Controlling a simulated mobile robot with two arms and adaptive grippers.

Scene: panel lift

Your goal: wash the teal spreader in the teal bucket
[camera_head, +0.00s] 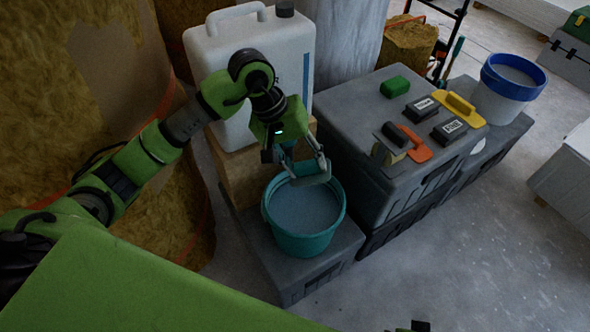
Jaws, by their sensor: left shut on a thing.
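The teal bucket (302,244) stands on a low grey case and holds greyish water. My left gripper (307,174) points down over the far rim of the bucket, near the water. It is shut on a pale teal-grey thing, apparently the teal spreader (318,178), which is small and partly covered by the fingers. I cannot tell whether the spreader touches the water. A small dark piece at the bottom edge may be part of my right gripper (420,326); its fingers cannot be made out.
A white canister (245,60) stands behind the bucket. The grey toolbox (345,115) to the right carries an orange-handled trowel (417,147), a yellow float (463,108), a green block (395,87) and two dark labelled blocks. A blue-rimmed bucket (505,98) stands further right. The floor at right front is clear.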

